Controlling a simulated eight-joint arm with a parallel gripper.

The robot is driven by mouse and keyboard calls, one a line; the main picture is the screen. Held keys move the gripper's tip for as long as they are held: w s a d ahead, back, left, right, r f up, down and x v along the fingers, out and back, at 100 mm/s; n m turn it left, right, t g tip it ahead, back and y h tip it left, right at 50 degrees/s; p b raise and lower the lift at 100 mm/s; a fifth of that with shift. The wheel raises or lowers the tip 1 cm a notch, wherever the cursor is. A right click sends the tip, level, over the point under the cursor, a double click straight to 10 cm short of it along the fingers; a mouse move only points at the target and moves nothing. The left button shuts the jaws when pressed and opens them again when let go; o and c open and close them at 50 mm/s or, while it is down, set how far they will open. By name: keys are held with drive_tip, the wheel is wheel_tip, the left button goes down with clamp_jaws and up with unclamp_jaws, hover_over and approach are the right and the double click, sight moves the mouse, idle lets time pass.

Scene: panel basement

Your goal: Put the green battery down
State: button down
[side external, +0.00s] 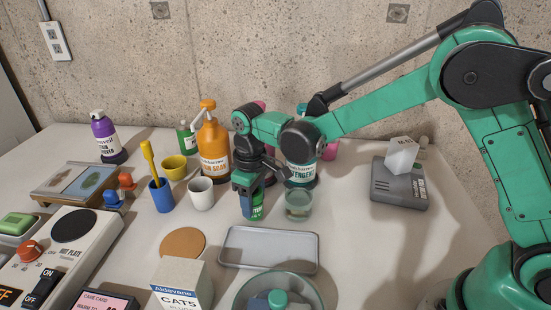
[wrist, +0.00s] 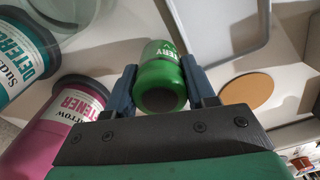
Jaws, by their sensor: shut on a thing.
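The green battery (wrist: 162,75) is a green cylinder with white lettering and a dark round end, seen between my fingers in the wrist view. In the side external view the battery (side external: 254,207) hangs below my gripper (side external: 246,186), which is shut on it. The battery is roughly upright there, just left of a clear glass (side external: 299,204) and behind a grey metal tray (side external: 270,249). I cannot tell whether its lower end touches the table. My gripper also shows in the wrist view (wrist: 160,82), one finger on each side of the battery.
An orange soap bottle (side external: 213,147), white cup (side external: 201,193) and blue cup (side external: 161,194) stand to the left. A detergent container (side external: 301,168) stands behind the glass. A round cork mat (side external: 182,243) and a CAT5 box (side external: 181,284) are in front. Table room is free right of the glass.

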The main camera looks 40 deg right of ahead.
drive_tip(key=w, duration=0.1)
drive_tip(key=w+a, duration=0.1)
drive_tip(key=w, duration=0.2)
drive_tip(key=shift+w+a, duration=0.15)
drive_tip(key=shift+a, duration=0.2)
drive_tip(key=shift+w+a+f, duration=0.1)
drive_tip(key=shift+w+f, duration=0.1)
drive_tip(key=shift+f, duration=0.35)
drive_tip(key=shift+f, duration=0.1)
drive_tip(key=shift+c, duration=1.5)
unclamp_jaws()
